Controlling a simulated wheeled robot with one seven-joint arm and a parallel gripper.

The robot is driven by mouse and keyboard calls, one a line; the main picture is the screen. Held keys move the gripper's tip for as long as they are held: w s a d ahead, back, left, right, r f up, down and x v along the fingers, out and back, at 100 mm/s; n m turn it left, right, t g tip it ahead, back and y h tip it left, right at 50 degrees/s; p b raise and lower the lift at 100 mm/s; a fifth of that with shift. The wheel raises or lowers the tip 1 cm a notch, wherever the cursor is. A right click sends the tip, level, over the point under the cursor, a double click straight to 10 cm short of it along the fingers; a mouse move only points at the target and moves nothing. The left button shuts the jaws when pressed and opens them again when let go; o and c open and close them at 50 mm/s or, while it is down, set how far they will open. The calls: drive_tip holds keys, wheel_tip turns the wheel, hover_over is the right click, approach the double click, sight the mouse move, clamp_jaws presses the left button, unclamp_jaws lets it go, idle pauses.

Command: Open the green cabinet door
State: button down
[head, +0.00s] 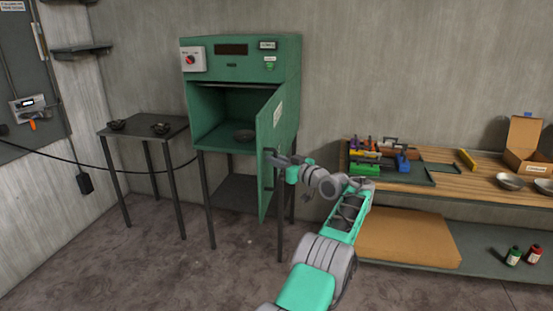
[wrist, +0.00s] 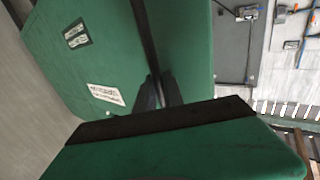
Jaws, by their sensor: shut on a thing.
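The green cabinet (head: 240,65) stands on dark legs against the back wall. Its green door (head: 270,150) stands wide open, swung out to the right, and the inside shows. In the wrist view, my gripper's dark fingers (wrist: 160,92) are close to the green panel. The exact contact between fingers and handle is partly hidden there.
A small dark table (head: 145,125) with two small dark bowls stands left of the cabinet. A wooden workbench (head: 430,185) on the right holds tools, a cardboard box (head: 524,145) and pale bowls (head: 510,181). A dark cable crosses the left wall. Floor in front of the cabinet is clear.

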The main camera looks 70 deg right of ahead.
drive_tip(key=shift+s+d+r, duration=0.15)
drive_tip(key=shift+s+r, duration=0.05)
drive_tip(key=shift+r, duration=0.2)
drive_tip(key=shift+s, duration=0.15)
drive_tip(key=c, duration=1.9)
unclamp_jaws()
drive_tip(key=shift+s+d, duration=0.1)
drive_tip(key=o, duration=0.4)
drive_tip(key=shift+f, duration=0.2)
drive_tip(key=shift+o, duration=0.2)
drive_tip(key=shift+f, duration=0.1)
drive_tip(key=b+v, duration=0.1)
drive_tip(key=v, duration=0.6)
drive_tip(key=shift+s+a+b, duration=0.25)
drive_tip(key=shift+b, duration=0.15)
drive_tip(key=shift+c, duration=0.2)
